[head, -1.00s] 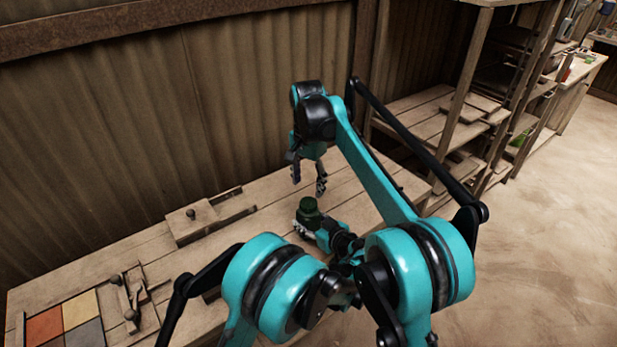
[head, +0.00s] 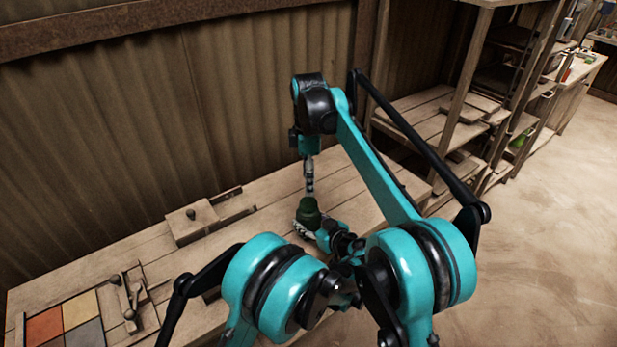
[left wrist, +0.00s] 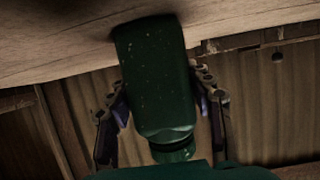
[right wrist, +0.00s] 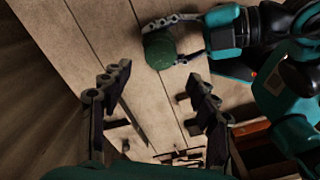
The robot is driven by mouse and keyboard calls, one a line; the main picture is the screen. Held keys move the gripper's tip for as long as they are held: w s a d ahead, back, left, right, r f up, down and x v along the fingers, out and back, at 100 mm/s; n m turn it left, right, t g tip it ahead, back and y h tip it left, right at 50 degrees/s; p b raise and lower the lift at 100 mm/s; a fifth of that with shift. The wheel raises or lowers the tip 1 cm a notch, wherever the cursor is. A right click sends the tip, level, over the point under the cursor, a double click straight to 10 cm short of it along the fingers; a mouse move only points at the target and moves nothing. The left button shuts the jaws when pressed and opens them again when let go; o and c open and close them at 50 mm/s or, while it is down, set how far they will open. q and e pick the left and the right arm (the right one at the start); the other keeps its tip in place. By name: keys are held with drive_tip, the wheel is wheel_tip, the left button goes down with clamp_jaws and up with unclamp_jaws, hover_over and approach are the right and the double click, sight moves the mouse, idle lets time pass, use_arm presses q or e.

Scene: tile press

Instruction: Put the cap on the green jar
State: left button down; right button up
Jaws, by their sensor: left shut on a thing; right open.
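The dark green jar (head: 308,216) stands upright on the workbench. My left gripper (head: 303,231) is shut around its sides, and the left wrist view shows the jar (left wrist: 155,75) between the two fingers. A narrower green top (left wrist: 175,152) shows at the jar's end; it looks like the cap on the neck, but I cannot tell how firmly it sits. My right gripper (head: 309,188) points down just above the jar, open and empty. In the right wrist view the jar's round green top (right wrist: 160,50) lies beyond the open fingers, toward the upper part of the picture.
A wooden box with a knob (head: 191,214) lies to the left on the workbench (head: 262,232). Coloured tiles (head: 78,310) and wooden levers (head: 130,300) are at the front left. A corrugated wall (head: 150,130) stands behind, and a shelf (head: 420,120) to the right.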

sight(309, 202)
drive_tip(key=shift+n, duration=1)
drive_tip(key=shift+f, duration=3.95)
drive_tip(key=c, duration=1.2)
